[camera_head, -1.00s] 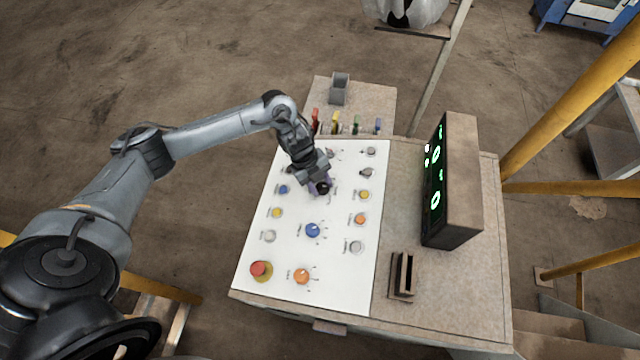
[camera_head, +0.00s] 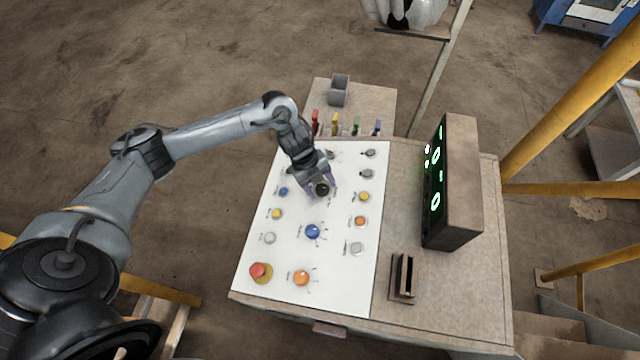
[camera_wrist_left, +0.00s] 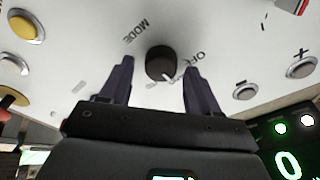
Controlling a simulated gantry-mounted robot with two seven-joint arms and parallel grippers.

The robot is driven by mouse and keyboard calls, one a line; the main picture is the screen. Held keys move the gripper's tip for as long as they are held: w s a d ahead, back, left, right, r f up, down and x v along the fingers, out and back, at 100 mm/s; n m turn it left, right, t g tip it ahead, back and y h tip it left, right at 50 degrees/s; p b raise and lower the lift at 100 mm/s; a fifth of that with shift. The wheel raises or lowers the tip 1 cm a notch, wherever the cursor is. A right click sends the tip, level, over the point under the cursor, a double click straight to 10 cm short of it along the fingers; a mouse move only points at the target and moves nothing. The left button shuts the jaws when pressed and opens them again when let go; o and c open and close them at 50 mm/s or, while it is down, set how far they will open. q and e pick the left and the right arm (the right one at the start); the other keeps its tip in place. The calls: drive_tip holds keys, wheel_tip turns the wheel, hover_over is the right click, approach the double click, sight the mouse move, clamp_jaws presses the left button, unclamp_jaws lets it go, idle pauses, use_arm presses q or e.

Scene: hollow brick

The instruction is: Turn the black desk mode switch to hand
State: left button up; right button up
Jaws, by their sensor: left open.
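The black mode switch (camera_head: 322,189) is a round knob on the white panel of the desk. It also shows in the left wrist view (camera_wrist_left: 159,62), with the words MODE and OFF printed near it and a white pointer mark on its lower right side. My left gripper (camera_head: 318,182) is over the panel at the knob. In the left wrist view the gripper (camera_wrist_left: 158,72) is open, with one dark finger on each side of the knob and visible gaps to it. A HAND label cannot be made out. My right gripper is not in view.

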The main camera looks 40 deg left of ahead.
use_arm(q)
drive_tip(key=shift+a+r, duration=0.25)
drive_tip(key=shift+r, duration=0.35)
drive_tip(key=b+v, duration=0.1)
drive_tip(key=v, duration=0.8)
drive_tip(key=shift+r, duration=0.25)
drive_tip(key=shift+s, duration=0.1)
